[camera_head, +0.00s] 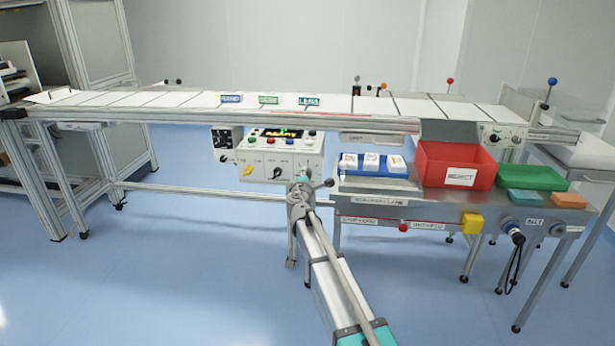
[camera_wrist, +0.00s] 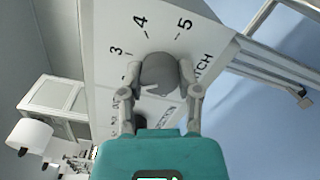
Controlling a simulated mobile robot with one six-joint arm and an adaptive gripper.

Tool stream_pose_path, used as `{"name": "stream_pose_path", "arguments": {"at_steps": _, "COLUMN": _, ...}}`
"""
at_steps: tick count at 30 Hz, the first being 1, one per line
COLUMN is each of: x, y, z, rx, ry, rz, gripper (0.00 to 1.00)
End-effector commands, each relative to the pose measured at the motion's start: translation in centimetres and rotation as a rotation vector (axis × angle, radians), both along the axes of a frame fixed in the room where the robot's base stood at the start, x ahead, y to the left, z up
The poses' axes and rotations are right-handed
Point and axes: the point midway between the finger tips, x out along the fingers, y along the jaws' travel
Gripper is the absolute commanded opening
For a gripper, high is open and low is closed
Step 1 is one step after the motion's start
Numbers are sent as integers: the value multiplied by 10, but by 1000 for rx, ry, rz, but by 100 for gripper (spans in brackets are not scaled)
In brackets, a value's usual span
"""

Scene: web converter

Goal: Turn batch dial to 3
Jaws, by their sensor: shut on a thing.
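The batch dial (camera_wrist: 160,72) is a round grey knob on a white panel (camera_wrist: 108,45) in the wrist view. Printed numbers 3, 4 and 5 curve around it, and "TCH" shows beside it, the rest of the word covered. A small pale mark shows on the knob's near side; I cannot tell for sure which number it points to. My gripper (camera_wrist: 157,82) is shut on the knob, one finger on each side. In the head view, the control box (camera_head: 258,152) stands below the conveyor, and my arm hides the dial there.
The conveyor (camera_head: 180,100) runs above the box. To the right, a steel bench (camera_head: 440,206) holds a red reject bin (camera_head: 428,165), a blue tray (camera_head: 372,182) and a green tray (camera_head: 525,178). Another dark knob (camera_wrist: 140,118) sits close to my gripper. The floor in front is clear.

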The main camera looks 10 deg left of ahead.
Motion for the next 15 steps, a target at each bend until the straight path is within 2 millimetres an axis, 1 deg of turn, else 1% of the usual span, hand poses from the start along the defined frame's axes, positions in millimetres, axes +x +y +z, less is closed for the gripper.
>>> {"name": "stream_pose_path", "arguments": {"at_steps": 9, "x": 1, "y": -1, "z": 0, "rx": 300, "ry": -11, "rz": -2, "gripper": 0}}
{"name": "stream_pose_path", "arguments": {"at_steps": 15, "x": 0, "y": -1, "z": 0, "rx": 463, "ry": -17, "rz": -2, "gripper": 0}}
